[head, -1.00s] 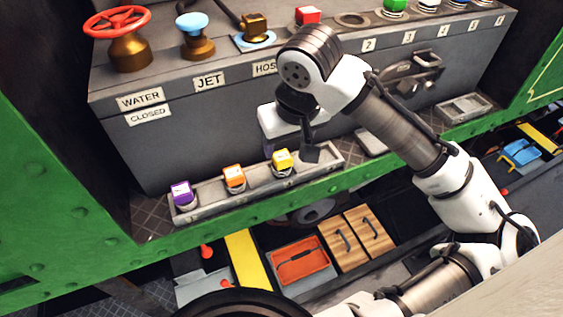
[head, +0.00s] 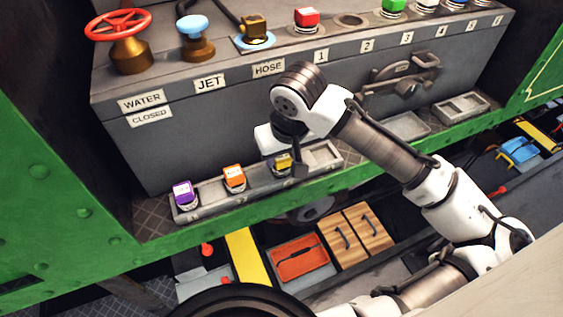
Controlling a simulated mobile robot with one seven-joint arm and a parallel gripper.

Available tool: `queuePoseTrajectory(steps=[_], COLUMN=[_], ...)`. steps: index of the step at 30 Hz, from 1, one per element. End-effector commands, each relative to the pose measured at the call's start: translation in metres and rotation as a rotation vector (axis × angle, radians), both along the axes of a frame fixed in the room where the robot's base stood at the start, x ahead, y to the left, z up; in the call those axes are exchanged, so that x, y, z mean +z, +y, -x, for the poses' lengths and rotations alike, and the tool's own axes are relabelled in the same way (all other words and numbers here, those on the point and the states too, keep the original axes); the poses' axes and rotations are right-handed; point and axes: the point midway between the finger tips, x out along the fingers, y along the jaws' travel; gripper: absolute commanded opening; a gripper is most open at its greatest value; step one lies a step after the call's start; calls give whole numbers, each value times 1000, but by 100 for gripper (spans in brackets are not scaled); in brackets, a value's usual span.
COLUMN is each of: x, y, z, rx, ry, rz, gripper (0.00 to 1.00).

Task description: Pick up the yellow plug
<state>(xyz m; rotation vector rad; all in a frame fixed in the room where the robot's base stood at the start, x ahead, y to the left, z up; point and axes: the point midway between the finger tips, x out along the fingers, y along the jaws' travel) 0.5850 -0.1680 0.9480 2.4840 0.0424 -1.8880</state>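The yellow plug (head: 282,162) sits in the grey tray (head: 325,163) on the ledge, at the right of a row with an orange plug (head: 234,177) and a purple plug (head: 184,193). My gripper (head: 285,165) points down at the yellow plug from above. One dark finger shows just right of the plug and hides part of it. The other finger is mostly hidden, so I cannot tell whether the fingers touch the plug. The plug still looks seated in the tray.
Behind stands a grey panel with a red valve wheel (head: 118,25), a blue-topped valve (head: 194,38), a brass hose fitting (head: 256,28) and a red plug (head: 306,18) by numbered sockets. Below the green ledge edge lie an orange tray (head: 300,258) and wooden drawers (head: 356,233).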

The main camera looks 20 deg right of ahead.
Motion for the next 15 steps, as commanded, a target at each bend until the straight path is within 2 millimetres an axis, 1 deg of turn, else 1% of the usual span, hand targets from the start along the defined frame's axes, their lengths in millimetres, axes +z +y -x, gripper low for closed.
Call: queuePoseTrajectory(steps=[1,6,8,15], x=[0,0,0,0], y=[0,0,0,0], z=[0,0,0,0], rx=[0,0,0,0], ry=[0,0,1,1], rz=[0,0,0,0], gripper=[29,7,0,0])
